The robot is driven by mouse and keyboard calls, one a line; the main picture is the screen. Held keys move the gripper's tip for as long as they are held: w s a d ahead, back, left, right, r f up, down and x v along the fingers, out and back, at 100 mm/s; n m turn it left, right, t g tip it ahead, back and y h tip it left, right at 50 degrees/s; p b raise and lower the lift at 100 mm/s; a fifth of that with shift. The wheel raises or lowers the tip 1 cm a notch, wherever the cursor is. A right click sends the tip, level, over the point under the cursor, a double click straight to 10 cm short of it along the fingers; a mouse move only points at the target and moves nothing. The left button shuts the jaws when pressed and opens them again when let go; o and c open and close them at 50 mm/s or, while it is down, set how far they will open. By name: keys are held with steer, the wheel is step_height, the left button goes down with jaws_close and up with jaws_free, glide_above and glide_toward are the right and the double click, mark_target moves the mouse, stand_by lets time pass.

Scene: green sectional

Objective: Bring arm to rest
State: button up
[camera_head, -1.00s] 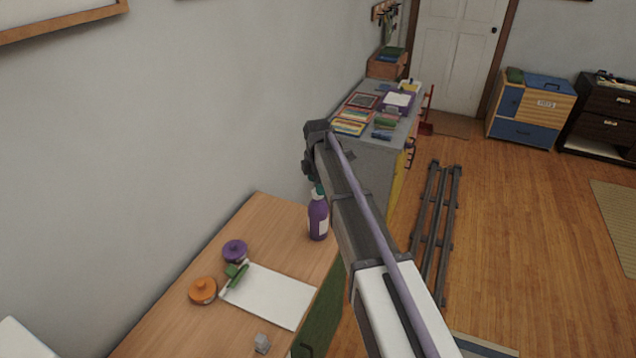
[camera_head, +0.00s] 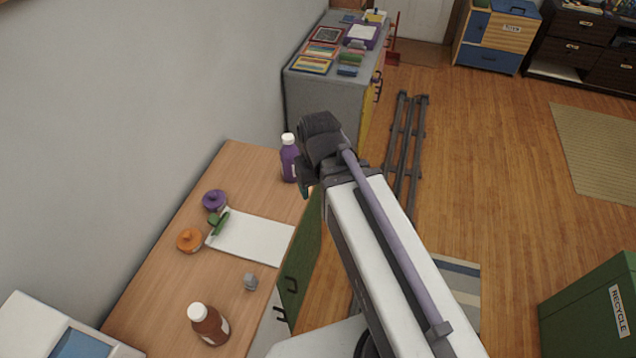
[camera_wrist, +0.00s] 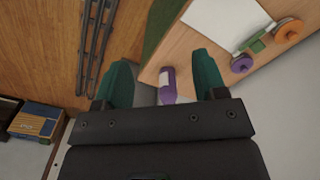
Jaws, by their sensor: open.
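My gripper (camera_wrist: 162,90) is open in the wrist view, its two green fingers apart. The purple bottle (camera_wrist: 167,84) shows between the fingers in that view, but I see no contact. In the head view my arm reaches up from the lower right, and its dark wrist end is beside the purple bottle (camera_head: 290,160), which stands upright near the far end of the wooden desk (camera_head: 160,285). The fingertips are mostly hidden behind the wrist in the head view.
A grey cabinet (camera_head: 325,100) stands beyond. A green recycle bin (camera_head: 590,310) is at right.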

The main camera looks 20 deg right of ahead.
steer(key=shift+s+m, duration=0.5)
steer(key=shift+s, duration=0.05)
step_height(320, 180, down, 6)
steer(key=b, duration=0.6)
steer(key=shift+f, duration=0.2)
